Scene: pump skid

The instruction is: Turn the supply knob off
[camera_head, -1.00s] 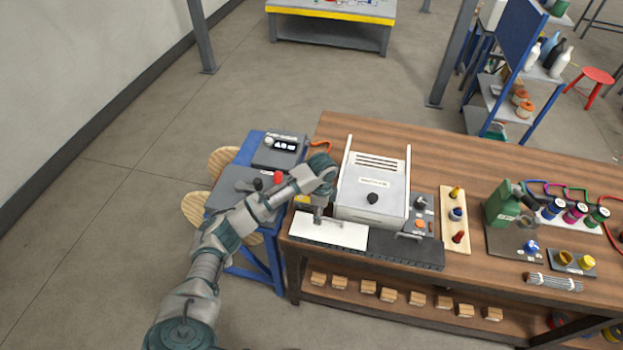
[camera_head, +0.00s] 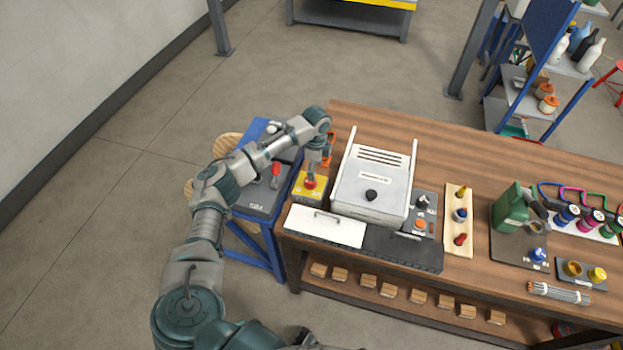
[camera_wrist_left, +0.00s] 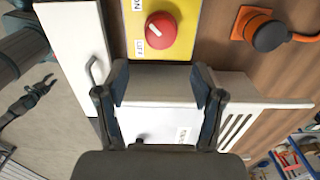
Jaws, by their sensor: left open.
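The supply knob (camera_wrist_left: 161,29) is a round red knob with a pale mark, on a yellow plate (camera_head: 320,189) with ON and OFF labels. The mark lies on the knob's left part in the left wrist view; I cannot tell exactly which label it points to. In the head view the red knob (camera_head: 310,183) shows just below my left gripper (camera_head: 313,168). My left gripper (camera_wrist_left: 161,78) is open and empty, its fingers apart, with the knob beyond the fingertips.
A grey box (camera_head: 372,187) with a black knob stands right of the yellow plate. A white panel with a handle (camera_head: 325,226) lies in front. An orange connector (camera_wrist_left: 262,28) sits close to the plate. A blue stand (camera_head: 262,228) is left of the bench.

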